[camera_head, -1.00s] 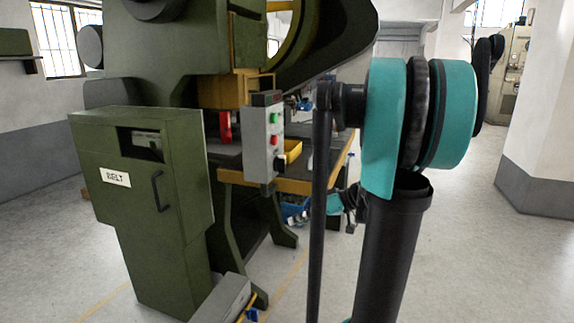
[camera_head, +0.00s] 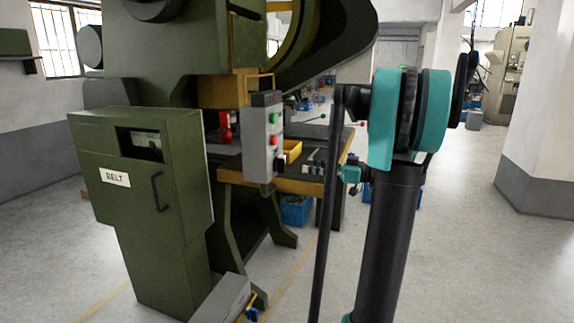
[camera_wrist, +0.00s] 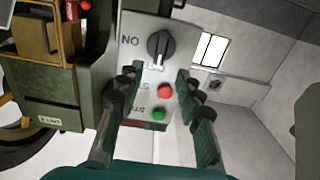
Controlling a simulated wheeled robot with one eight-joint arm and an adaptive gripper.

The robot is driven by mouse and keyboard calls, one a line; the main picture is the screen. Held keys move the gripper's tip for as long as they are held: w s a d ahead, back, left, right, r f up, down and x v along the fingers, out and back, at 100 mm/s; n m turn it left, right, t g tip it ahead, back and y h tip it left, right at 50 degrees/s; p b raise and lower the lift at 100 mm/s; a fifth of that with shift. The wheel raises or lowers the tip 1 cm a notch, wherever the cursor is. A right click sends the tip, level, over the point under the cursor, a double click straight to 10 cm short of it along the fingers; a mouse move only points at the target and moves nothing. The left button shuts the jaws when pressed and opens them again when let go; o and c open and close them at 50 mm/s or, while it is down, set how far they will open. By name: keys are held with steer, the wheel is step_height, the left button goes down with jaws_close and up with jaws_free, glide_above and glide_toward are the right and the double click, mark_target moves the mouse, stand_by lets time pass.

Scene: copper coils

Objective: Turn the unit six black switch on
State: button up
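A grey control box stands on the green press; its grey side (camera_head: 256,146) shows in the head view. Its black switch (camera_head: 279,163) is the lowest control, below a green and a red button. In the wrist view the box is seen upside down, and the black rotary switch (camera_wrist: 160,47) is at the top with its handle nearly upright in the picture. "ON" is printed beside it, inverted. My gripper (camera_wrist: 157,80) is open and empty, its fingers spread either side of the panel's buttons, with the switch past the tips.
The red button (camera_wrist: 165,91) and green button (camera_wrist: 158,114) lie between my fingers in the wrist view. A green belt cabinet (camera_head: 147,240) stands at left in the head view. A yellow tray (camera_head: 292,151) is behind the box. Free floor lies to the right.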

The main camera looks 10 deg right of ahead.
mark_target(285, 163)
steer(key=x, duration=0.9)
steer(key=shift+w+a, duration=0.1)
steer(key=shift+a, duration=0.05)
jaws_close()
